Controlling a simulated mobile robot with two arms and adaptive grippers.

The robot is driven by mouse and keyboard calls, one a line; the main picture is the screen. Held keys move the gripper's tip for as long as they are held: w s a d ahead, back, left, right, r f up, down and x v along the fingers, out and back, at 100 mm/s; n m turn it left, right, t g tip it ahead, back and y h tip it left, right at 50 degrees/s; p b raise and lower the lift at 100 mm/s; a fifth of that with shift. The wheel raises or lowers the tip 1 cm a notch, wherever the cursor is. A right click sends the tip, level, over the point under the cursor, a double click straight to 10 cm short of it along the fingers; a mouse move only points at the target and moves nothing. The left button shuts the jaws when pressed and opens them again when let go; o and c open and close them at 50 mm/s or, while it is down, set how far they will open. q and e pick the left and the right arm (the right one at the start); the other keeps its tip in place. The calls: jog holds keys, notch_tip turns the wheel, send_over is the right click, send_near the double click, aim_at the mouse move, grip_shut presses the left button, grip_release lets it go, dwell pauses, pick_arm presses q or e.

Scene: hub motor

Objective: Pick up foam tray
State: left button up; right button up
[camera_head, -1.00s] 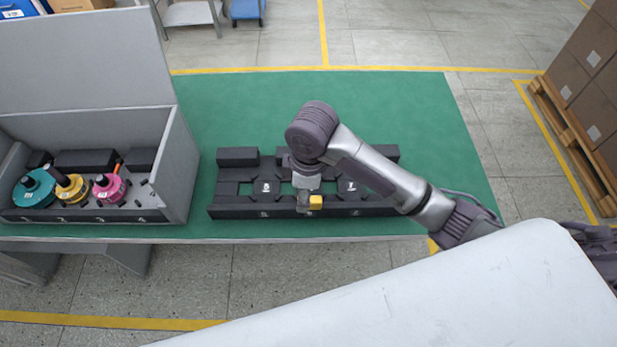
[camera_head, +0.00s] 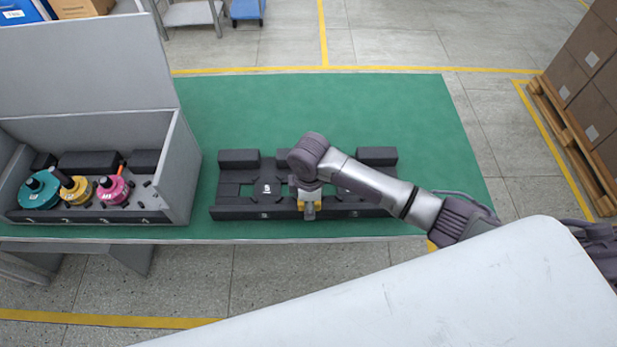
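The dark foam tray (camera_head: 235,212) lies on the green table mat, to the right of the grey box. It has raised blocks along its back and numbered slots, with a "5" showing in one. My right gripper (camera_head: 309,211) is at the middle of the tray's front edge, pointing down, with yellow parts showing at its tip. The arm hides part of the tray's middle and right side. I cannot tell whether the fingers are open or closed on the edge. My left gripper is not in view.
An open grey box (camera_head: 178,180) at the left holds teal (camera_head: 38,190), yellow (camera_head: 75,189) and pink (camera_head: 113,189) hub parts. The green mat (camera_head: 320,105) behind the tray is clear. Stacked cartons (camera_head: 590,80) stand on a pallet at the right.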

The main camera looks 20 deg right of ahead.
jog(key=shift+f, duration=1.35)
grip_shut()
jog(key=shift+w+r, duration=0.1)
jog(key=shift+r, duration=0.05)
